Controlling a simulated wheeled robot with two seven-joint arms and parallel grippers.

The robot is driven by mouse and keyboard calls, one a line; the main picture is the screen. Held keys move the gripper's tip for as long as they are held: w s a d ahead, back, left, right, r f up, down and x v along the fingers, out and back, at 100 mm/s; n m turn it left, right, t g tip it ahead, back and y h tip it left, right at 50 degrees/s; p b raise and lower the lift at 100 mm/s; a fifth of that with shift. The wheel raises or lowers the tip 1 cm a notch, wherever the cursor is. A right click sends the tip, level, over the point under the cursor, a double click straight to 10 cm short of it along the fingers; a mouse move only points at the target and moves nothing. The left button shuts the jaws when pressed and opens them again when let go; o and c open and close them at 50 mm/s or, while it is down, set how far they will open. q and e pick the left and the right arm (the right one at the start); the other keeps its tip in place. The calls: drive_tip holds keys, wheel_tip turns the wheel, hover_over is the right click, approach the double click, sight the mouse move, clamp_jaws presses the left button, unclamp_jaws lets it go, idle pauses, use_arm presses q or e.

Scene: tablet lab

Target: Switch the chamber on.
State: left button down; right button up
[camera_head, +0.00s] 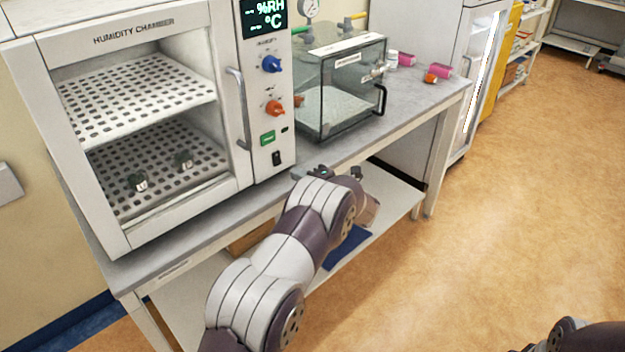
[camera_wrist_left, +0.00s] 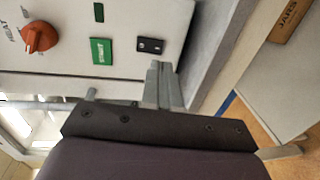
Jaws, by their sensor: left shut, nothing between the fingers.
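The humidity chamber (camera_head: 133,33) stands on the bench at the left, its glass door shut. Its control panel has a lit display (camera_head: 264,14) with %RH and °C, a blue knob (camera_head: 271,64), an orange knob (camera_head: 274,107), a green START button (camera_head: 267,138) and a black rocker switch (camera_head: 277,158) below. In the left wrist view the rocker switch (camera_wrist_left: 151,46) and START button (camera_wrist_left: 102,51) lie just beyond the fingertips. My left gripper (camera_wrist_left: 161,68) is shut and empty, its tips close to the switch; contact is unclear. It also shows in the head view (camera_head: 296,173), low before the panel.
A glass box (camera_head: 340,100) with a black handle stands right of the chamber. A lower shelf (camera_head: 395,195) runs under the bench. The chamber's door handle (camera_head: 239,105) sticks out left of the panel.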

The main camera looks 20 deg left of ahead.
sight(278, 164)
use_arm(q)
drive_tip(key=x, duration=0.4)
drive_tip(key=shift+a+p, duration=0.35)
drive_tip(key=shift+w+a+f, duration=0.1)
drive_tip(key=shift+w+a, duration=0.25)
drive_tip(key=shift+a, duration=0.15)
